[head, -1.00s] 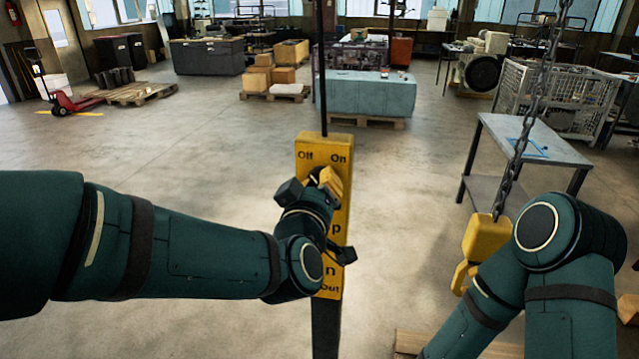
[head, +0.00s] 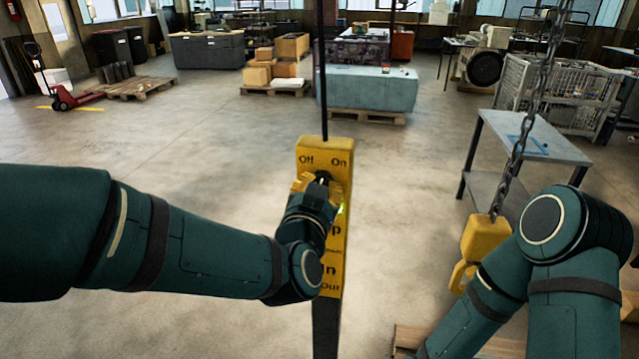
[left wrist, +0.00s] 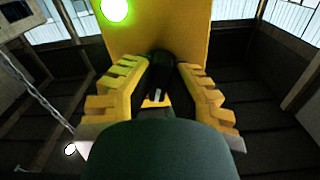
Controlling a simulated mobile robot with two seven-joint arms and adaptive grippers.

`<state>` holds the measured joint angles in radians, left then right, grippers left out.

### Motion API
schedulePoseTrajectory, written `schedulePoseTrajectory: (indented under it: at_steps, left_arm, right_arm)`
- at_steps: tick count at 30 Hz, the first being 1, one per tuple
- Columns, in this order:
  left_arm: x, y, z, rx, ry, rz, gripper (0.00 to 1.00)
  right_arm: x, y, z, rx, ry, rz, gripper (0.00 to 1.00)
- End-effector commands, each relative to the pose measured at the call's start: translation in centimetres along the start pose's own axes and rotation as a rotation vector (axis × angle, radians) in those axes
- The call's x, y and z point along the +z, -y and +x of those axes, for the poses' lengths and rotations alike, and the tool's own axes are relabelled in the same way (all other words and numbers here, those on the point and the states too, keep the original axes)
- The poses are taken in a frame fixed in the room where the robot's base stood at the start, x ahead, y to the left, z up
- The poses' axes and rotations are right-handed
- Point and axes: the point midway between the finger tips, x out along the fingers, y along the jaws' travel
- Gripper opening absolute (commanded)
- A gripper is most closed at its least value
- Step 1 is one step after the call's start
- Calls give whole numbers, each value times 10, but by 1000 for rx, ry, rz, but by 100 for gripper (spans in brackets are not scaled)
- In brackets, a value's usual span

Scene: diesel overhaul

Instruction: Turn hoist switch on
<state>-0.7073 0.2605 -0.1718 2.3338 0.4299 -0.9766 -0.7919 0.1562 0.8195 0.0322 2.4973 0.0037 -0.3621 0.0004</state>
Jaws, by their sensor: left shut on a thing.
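The yellow hoist control box (head: 311,153) hangs upright in front of me on a black cable, with "Off" and "On" at its top and more labels below. My left gripper (head: 318,182) is at the box face just below those two words. In the left wrist view its yellow fingers (left wrist: 157,95) are shut on a black switch knob (left wrist: 160,70) on the yellow box (left wrist: 160,30). A green light (left wrist: 114,9) glows beside it, and a little green also shows right of the gripper in the head view. My right gripper is out of view.
A yellow hoist hook block (head: 484,238) hangs on a chain (head: 515,165) beside my right arm. A grey table (head: 530,135) stands behind it. Pallets with boxes and a pale blue block (head: 366,92) are farther back. The floor between is clear.

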Motion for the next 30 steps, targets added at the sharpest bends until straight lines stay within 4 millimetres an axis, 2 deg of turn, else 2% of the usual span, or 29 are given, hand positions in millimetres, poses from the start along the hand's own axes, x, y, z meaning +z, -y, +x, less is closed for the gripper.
schedulePoseTrajectory:
  at_steps: [15, 30]
  left_arm:
    - [-3, 2, 0, -2, -3, 399, 0]
    - [-2, 2, 1, -3, -5, 517, 0]
  right_arm:
    - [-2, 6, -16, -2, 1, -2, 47]
    - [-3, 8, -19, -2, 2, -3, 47]
